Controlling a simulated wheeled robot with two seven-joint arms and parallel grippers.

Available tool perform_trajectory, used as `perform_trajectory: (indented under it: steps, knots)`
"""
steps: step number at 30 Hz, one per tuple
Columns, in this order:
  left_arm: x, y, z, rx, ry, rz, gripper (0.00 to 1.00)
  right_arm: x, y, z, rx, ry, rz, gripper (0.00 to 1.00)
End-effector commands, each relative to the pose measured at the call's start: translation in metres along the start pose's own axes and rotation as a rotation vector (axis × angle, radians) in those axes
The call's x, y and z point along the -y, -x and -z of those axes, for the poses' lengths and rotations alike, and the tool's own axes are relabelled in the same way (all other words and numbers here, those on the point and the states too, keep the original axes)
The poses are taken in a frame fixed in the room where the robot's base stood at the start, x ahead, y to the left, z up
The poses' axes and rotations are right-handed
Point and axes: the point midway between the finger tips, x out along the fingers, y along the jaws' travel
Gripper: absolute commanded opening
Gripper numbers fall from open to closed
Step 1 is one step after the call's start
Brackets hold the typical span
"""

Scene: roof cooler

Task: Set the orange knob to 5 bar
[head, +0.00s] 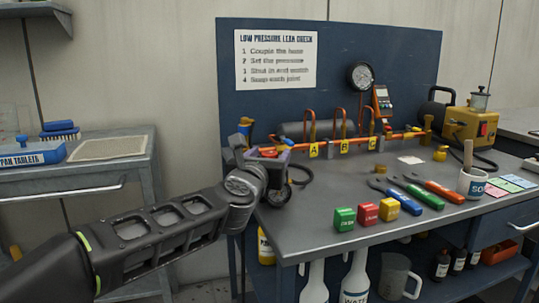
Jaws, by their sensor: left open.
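My left gripper (272,158) is at the left end of the bench, in front of the pipe run. It is open, and its wrist and fingers cover part of what is behind. An orange-red part (268,153) shows at the fingers; it may be the orange knob, but I cannot tell whether they touch it. A dark round part below the gripper may be a small gauge; its reading cannot be made out. A large round gauge (360,76) is on the blue back panel, its needle too small to read. My right gripper is out of view.
Orange pipework (350,143) with yellow tags A, B and C runs along the bench (330,215). A yellow pump (470,122) is at the right.

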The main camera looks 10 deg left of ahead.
Motion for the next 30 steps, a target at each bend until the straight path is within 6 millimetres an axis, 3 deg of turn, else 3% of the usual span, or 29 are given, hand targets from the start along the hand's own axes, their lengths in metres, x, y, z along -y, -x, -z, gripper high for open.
perform_trajectory:
  steps: [10, 30]
  knots:
    - [0.0000, -0.0041, 0.0000, 0.000, 0.000, 0.000, 0.56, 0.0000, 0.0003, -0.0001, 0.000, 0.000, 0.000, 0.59]
    - [0.0000, -0.0038, 0.0000, 0.000, -0.001, 0.000, 0.01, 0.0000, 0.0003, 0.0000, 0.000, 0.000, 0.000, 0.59]
